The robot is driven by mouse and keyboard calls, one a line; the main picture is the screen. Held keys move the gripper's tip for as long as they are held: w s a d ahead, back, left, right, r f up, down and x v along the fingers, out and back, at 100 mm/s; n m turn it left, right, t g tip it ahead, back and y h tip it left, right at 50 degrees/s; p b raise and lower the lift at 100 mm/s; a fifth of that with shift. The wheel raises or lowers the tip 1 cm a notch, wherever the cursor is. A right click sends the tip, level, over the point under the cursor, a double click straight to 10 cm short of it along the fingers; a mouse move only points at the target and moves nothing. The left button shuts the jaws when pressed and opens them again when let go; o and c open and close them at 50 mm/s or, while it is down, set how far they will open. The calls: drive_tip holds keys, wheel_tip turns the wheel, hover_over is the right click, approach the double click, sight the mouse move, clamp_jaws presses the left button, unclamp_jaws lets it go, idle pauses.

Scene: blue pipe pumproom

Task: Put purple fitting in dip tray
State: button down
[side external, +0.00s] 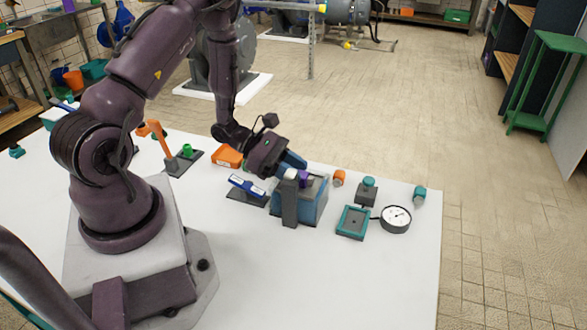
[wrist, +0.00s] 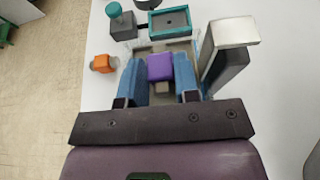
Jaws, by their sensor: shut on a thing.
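The purple fitting (wrist: 160,67) is a small block between the two blue fingers of my gripper (wrist: 159,78), which is shut on it. In the side view the fitting (side external: 304,178) shows at the top of a blue open-topped box (side external: 316,203), which looks like the dip tray. My gripper (side external: 297,170) reaches down over this box from the left. In the wrist view the box's pale inside shows around and beyond the fitting. I cannot tell whether the fitting touches the box. The fingers hide part of the box.
A tall grey block (side external: 289,205) stands against the box's near side. Beyond are an orange fitting (side external: 339,177), a teal-topped grey block (side external: 367,190), a teal-rimmed square tray (side external: 352,222) and a round gauge (side external: 395,219). A blue-and-white rack (side external: 247,188) lies left. The table's front right is clear.

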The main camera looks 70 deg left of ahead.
drive_tip(key=c, duration=1.1)
unclamp_jaws()
